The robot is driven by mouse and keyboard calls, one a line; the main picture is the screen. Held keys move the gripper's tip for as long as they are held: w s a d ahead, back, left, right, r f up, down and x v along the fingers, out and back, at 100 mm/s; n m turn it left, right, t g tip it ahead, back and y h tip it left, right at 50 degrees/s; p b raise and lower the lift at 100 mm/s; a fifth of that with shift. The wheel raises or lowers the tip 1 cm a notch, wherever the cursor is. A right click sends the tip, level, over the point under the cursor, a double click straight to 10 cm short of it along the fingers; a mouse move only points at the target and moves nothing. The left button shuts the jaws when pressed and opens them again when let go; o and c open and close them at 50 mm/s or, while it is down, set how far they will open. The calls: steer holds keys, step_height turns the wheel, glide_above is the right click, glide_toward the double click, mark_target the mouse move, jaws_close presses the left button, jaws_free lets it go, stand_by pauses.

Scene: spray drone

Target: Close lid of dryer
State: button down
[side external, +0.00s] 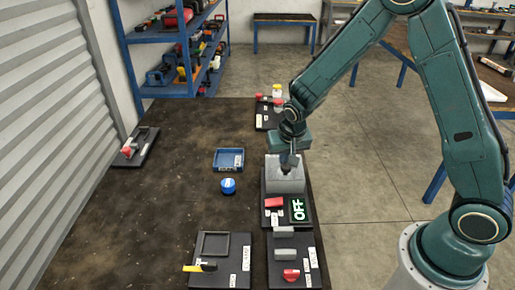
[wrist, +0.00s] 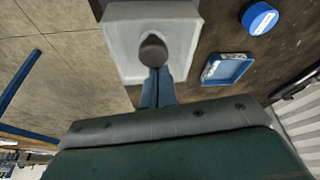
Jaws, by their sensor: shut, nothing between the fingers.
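The dryer looks to be the light grey box (side external: 285,181) on a black base at the table's right edge, with a green-lit OFF display (side external: 298,210) in front of it. In the wrist view the grey box (wrist: 118,42) fills the upper middle. A dark round spot (wrist: 153,51) shows on it; I cannot tell if it is a hole or a knob. My gripper (side external: 290,163) is shut and empty, pointing down over the box. Its fingertips (wrist: 157,76) are close to the dark spot; contact is unclear. I cannot make out a separate lid.
A blue tray (side external: 229,159) and a round blue piece (side external: 228,186) lie left of the box. A red switch (side external: 275,203) sits in front of it. Panels with a yellow-black handle (side external: 200,267) and red knob (side external: 291,274) are nearer. The table's left middle is clear.

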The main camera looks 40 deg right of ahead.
steer(key=shift+s+a+f, duration=0.2)
steer(key=shift+s+a, duration=0.05)
steer(key=shift+s, duration=0.1)
steer(key=shift+w+d+r, duration=0.1)
steer(key=shift+w+d, duration=0.55)
steer(key=shift+w, duration=0.35)
steer(key=shift+w+d+r, duration=0.1)
steer(key=shift+w+d, duration=0.5)
steer(key=shift+w, duration=0.4)
steer(key=v, duration=1)
steer(key=shift+d+r, duration=0.1)
